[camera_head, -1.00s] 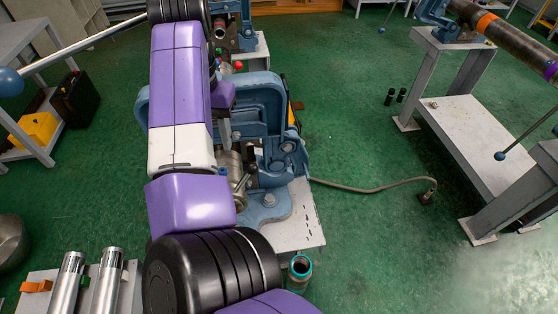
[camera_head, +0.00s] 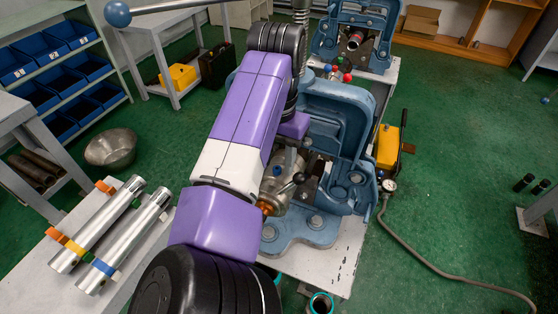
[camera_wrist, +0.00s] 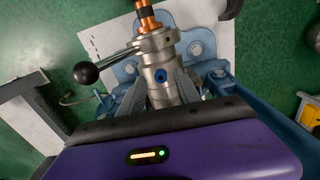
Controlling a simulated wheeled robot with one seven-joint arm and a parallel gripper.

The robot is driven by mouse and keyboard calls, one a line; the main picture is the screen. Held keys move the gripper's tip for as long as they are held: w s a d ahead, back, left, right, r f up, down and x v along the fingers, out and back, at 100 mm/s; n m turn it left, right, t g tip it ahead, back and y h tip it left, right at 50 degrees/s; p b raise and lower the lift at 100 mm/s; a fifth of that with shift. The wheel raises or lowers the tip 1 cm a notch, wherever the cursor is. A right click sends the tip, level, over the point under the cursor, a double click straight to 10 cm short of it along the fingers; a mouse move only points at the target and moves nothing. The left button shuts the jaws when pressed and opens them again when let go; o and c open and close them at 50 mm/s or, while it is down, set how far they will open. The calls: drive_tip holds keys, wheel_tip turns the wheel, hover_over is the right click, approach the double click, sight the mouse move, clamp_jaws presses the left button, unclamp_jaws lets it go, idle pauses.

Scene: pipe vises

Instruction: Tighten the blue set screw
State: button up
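The blue set screw (camera_wrist: 164,74) sits on the side of a steel cylindrical fitting (camera_wrist: 157,60) in the wrist view. In the head view it shows as a small blue dot (camera_head: 277,171) on the same fitting beside the blue vise (camera_head: 340,110). My gripper (camera_wrist: 157,88) has its two grey fingers apart, one on each side of the fitting below the screw. I cannot tell whether the fingers touch the metal. Nothing is held clear of the vise. My arm hides part of the fitting in the head view.
A lever with a black ball (camera_wrist: 86,74) sticks out left of the fitting. An orange-banded rod (camera_wrist: 147,15) extends from its top. Two steel pipes (camera_head: 98,222) lie on a bench at left. A hose (camera_head: 440,262) runs across the green floor at right.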

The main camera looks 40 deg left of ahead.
drive_tip(key=shift+f, duration=0.6)
clamp_jaws()
drive_tip(key=shift+r+m+p, duration=0.2)
drive_tip(key=shift+m+p, duration=0.4)
drive_tip(key=shift+p, duration=0.3)
drive_tip(key=shift+f+m+p, duration=0.15)
drive_tip(key=shift+m+p, duration=0.15)
drive_tip(key=shift+m, duration=0.3)
unclamp_jaws()
